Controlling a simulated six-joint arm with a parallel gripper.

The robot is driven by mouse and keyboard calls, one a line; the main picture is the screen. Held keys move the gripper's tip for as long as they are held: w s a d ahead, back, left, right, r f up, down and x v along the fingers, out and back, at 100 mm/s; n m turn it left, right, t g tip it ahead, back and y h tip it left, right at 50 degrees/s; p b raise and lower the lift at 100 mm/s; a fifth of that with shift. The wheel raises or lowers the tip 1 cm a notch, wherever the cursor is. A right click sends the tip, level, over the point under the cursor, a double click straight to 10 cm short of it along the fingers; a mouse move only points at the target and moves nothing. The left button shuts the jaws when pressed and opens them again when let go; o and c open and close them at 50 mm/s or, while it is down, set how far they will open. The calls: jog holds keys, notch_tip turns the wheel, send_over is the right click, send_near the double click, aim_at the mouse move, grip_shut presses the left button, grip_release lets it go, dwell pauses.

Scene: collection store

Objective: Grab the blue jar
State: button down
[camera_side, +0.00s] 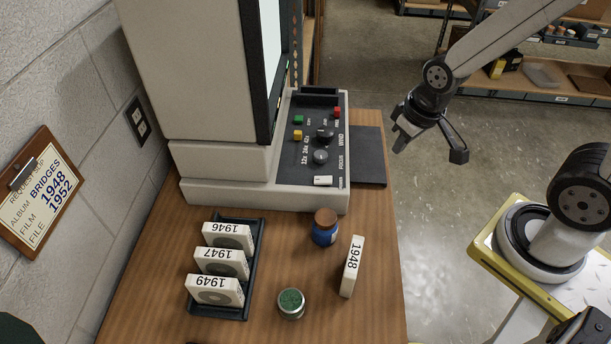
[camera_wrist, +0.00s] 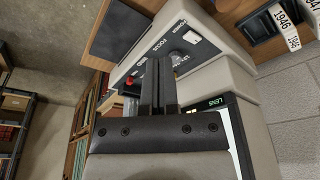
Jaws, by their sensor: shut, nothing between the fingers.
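The blue jar (camera_side: 324,234) stands upright on the wooden table, with a brown, cork-like lid. It is in front of the viewer machine, left of the white 1948 box. It is not visible in the wrist view. My gripper (camera_side: 402,141) is up in the air right of the machine, well above and apart from the jar. In the wrist view its two fingers (camera_wrist: 158,68) are together with nothing between them.
A black rack (camera_side: 248,283) holds white boxes 1946, 1947 and 1949. A small jar with green contents (camera_side: 291,303) stands near the 1948 box (camera_side: 352,266). The tall viewer machine (camera_side: 200,158) blocks the back; a dark mat (camera_side: 368,155) lies beside it.

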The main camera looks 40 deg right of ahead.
dwell(0.4)
grip_release()
jog(key=w+d+f+n+t+y, duration=0.2)
jog(key=w+d+f+n+t, duration=0.2)
jog(key=w+f+n, duration=0.5)
jog(key=s+a+f+n+g+y, duration=0.2)
jog(key=s+a+f+n+y, duration=0.3)
jog(key=y, duration=0.5)
jog(key=shift+s+a+f+y, duration=0.4)
jog(key=shift+s+a+f, duration=0.2)
jog(key=shift+s+a, duration=0.2)
